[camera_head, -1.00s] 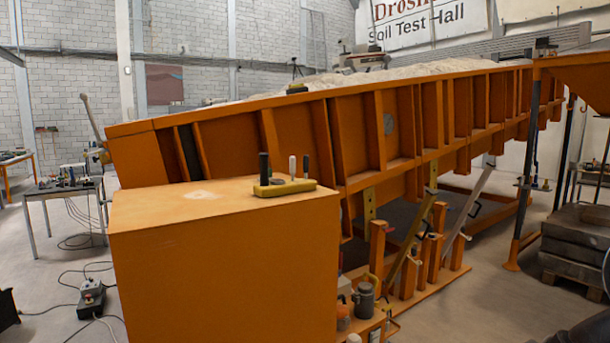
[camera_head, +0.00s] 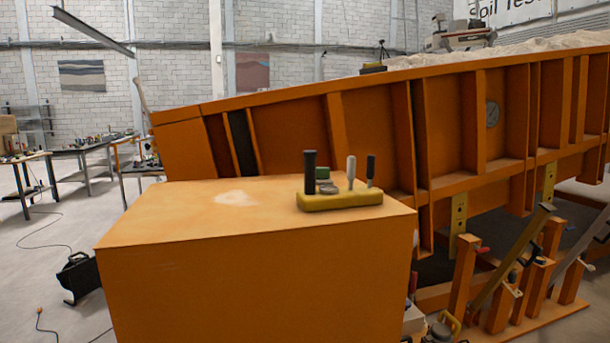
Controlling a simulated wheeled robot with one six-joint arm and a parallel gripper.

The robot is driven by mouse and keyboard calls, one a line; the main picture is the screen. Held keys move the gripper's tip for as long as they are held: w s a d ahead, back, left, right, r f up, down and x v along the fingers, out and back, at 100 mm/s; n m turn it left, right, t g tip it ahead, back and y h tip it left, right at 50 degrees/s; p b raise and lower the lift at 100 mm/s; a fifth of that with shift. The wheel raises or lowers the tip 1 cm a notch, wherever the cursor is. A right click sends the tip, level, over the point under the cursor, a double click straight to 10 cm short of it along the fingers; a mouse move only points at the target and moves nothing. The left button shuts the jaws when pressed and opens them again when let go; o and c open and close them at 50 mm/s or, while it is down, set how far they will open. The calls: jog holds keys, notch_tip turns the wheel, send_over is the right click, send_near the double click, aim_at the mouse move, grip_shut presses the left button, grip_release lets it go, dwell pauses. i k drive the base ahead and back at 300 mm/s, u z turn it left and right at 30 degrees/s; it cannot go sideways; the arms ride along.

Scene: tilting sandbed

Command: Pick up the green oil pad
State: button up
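A small green item (camera_head: 323,173) that looks like the oil pad shows just behind a yellow tool holder (camera_head: 340,201) on top of the orange cabinet (camera_head: 255,290). Its lower part is partly hidden, and I cannot tell whether it lies on the cabinet top or on something behind the holder. The holder carries a thick black-handled tool (camera_head: 309,172), a light grey handle (camera_head: 351,172) and a thinner dark handle (camera_head: 370,169). A small grey round thing (camera_head: 328,188) sits just below the green item. My gripper is not in view.
The tilted orange sandbed (camera_head: 380,125) rises to the right behind the cabinet. Its struts and levers (camera_head: 510,265) stand low at the right. The cabinet top is bare around a pale worn patch (camera_head: 235,198). Worktables (camera_head: 85,150) stand at the far left, with open floor before them.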

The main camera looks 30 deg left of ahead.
aim_at(323, 173)
jog(key=u, duration=0.5)
jog(key=i, duration=0.6)
jog(key=u, duration=0.55)
